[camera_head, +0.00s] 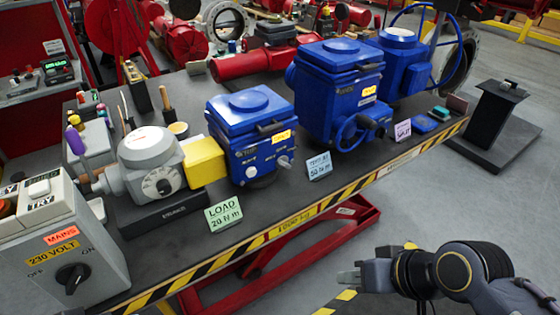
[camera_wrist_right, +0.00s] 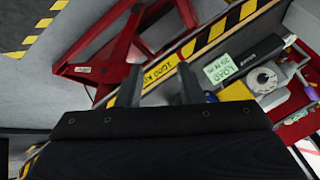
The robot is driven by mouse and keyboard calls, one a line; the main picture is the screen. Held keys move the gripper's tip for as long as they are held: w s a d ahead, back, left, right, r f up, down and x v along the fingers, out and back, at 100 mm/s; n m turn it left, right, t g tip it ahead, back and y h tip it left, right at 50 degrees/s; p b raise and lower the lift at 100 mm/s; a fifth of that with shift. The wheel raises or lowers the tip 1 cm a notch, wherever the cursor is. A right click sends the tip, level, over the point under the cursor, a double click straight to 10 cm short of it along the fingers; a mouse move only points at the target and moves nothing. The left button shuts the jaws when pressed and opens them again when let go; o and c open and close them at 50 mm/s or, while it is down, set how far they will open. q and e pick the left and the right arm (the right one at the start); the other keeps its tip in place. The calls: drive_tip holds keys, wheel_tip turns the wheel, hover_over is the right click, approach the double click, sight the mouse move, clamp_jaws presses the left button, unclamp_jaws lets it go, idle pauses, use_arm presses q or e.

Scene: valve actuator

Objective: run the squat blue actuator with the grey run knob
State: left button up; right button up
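The squat blue actuator (camera_head: 247,110) stands on the dark bench top in the head view, with a yellow tag on its upper side. A small grey knob (camera_head: 285,162) sticks out at its lower right front. A yellow coupling block (camera_head: 206,161) joins it to the grey unit with a white dial on its left. My right gripper (camera_head: 350,277) is in front of the bench edge, apart from the actuator and its knob. In the right wrist view its two fingers (camera_wrist_right: 160,88) stand apart with nothing between them. My left gripper is not in view.
Taller blue actuators (camera_head: 340,90) stand to the right. Sign cards, such as the green LOAD card (camera_head: 223,213), line the striped front edge (camera_head: 270,237). A grey mains box (camera_head: 65,255) with a black switch stands front left. Floor in front right is open.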

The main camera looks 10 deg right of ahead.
idle(0.5)
drive_tip(key=n+t+y+b, duration=0.2)
drive_tip(key=n+t+b, duration=1.1)
drive_tip(key=b, duration=1.2)
approach(287, 166)
drive_tip(key=n+g, duration=0.2)
drive_tip(key=shift+w+a+r, duration=0.15)
drive_tip(key=shift+w+r, duration=0.4)
drive_tip(key=shift+w, duration=0.15)
drive_tip(key=b+x, duration=0.1)
drive_tip(key=x, duration=0.5)
drive_tip(key=shift+w+a+r, duration=0.15)
drive_tip(key=shift+w, duration=0.25)
drive_tip(key=shift+c, duration=0.3)
clamp_jaws()
